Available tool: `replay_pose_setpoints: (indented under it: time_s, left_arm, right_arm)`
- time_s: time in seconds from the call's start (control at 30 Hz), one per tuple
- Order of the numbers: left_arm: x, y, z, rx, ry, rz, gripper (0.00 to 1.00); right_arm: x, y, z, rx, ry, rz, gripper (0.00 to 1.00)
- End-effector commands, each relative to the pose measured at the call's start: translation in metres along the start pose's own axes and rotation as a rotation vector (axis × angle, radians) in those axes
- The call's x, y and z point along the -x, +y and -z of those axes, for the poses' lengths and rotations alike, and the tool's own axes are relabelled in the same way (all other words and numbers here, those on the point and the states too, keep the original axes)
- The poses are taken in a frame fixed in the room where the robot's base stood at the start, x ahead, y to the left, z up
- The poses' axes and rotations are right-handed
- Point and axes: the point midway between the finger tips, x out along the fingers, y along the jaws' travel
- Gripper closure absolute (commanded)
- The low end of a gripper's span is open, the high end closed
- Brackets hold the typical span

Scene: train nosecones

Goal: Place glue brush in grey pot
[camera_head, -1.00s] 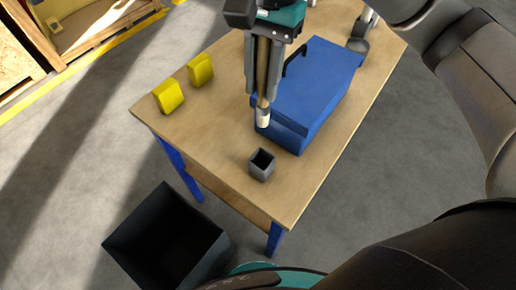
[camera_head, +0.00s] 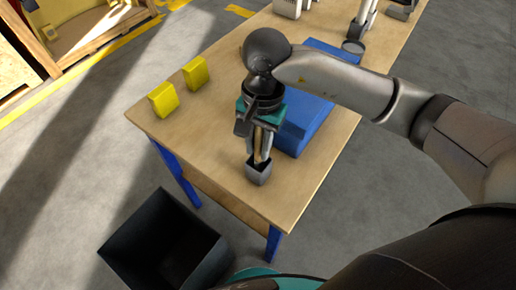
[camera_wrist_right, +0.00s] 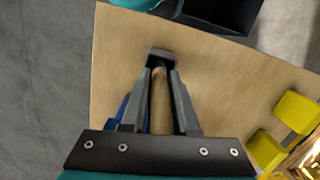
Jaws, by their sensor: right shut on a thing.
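The grey pot (camera_head: 258,177) stands upright near the front corner of the wooden table. My right gripper (camera_head: 261,155) points down just above the pot and is shut on the glue brush (camera_wrist_right: 160,103). The brush's wooden handle runs between the fingers. Its lower end reaches the pot's mouth, and the bristles are hidden. In the right wrist view the pot (camera_wrist_right: 161,53) shows just beyond the fingertips. I cannot tell how deep the brush sits in it. My left gripper is not in view.
The blue box (camera_head: 305,125) stands behind the gripper, partly covered by my arm. Two yellow blocks (camera_head: 163,99) (camera_head: 195,72) stand along the table's left edge. A dark open bin (camera_head: 120,252) is on the floor below. Tabletop left of the pot is clear.

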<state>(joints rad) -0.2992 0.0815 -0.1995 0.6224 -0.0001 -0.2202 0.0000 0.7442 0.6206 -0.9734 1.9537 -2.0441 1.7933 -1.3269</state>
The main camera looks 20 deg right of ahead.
Motion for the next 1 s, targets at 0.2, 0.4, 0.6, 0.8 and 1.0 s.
replay_pose_setpoints:
  time_s: [0.2, 0.4, 0.6, 0.8, 1.0]
  left_arm:
    - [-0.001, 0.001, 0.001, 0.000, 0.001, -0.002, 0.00]
    - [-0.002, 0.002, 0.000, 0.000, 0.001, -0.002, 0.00]
    - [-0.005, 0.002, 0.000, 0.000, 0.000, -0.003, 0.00]
    - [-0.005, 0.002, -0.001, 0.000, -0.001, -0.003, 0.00]
    - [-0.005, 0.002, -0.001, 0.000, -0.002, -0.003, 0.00]
  right_arm:
    - [-0.018, 0.000, 0.002, 0.001, 0.000, 0.000, 1.00]
    - [-0.019, 0.000, 0.002, 0.001, 0.000, 0.000, 1.00]
    - [-0.021, 0.000, 0.003, 0.000, 0.000, 0.000, 0.63]
    - [-0.021, 0.000, 0.003, 0.000, 0.000, 0.000, 0.42]
    - [-0.020, 0.000, 0.003, 0.000, 0.000, 0.000, 0.42]
